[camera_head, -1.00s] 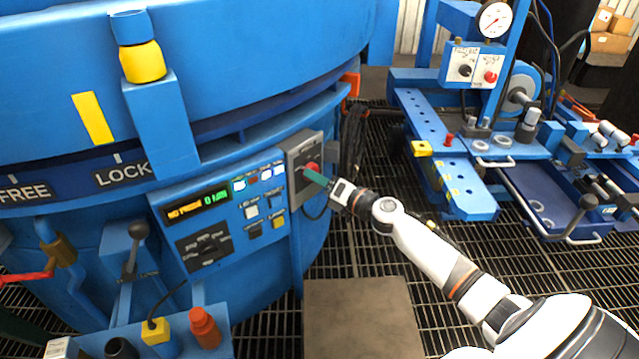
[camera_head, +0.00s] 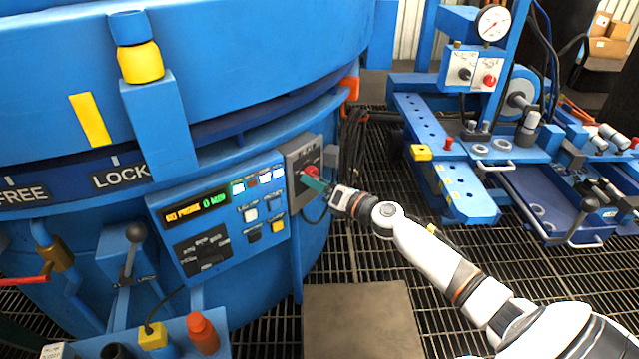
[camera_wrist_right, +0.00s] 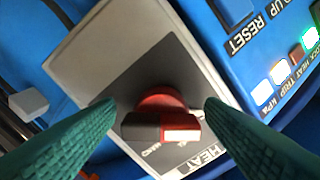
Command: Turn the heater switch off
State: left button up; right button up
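The heater switch is a red rotary knob (camera_wrist_right: 161,121) on a grey plate (camera_wrist_right: 125,45) marked HEAT, on the side of the blue furnace. In the head view the knob (camera_head: 311,172) is partly covered by my right gripper (camera_head: 312,182). In the right wrist view the two green fingers of my right gripper (camera_wrist_right: 160,112) stand apart, one on each side of the knob. I see a gap between each finger and the knob's grip bar, which lies roughly crosswise between them. My left gripper is not in view.
Left of the switch is a blue control panel (camera_head: 222,212) with a lit display and several buttons. A grey box (camera_head: 332,156) sticks out right of the switch plate. A blue machine with a gauge (camera_head: 494,23) stands at the right. Grated floor lies between.

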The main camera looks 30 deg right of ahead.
jog(key=shift+o, duration=0.2)
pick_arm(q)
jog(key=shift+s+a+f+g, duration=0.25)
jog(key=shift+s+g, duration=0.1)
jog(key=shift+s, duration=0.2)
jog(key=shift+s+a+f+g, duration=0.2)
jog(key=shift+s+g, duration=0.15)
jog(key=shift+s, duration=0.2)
pick_arm(e)
jog(key=v, duration=1.2)
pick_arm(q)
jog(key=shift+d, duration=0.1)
pick_arm(e)
jog(key=shift+r, duration=0.1)
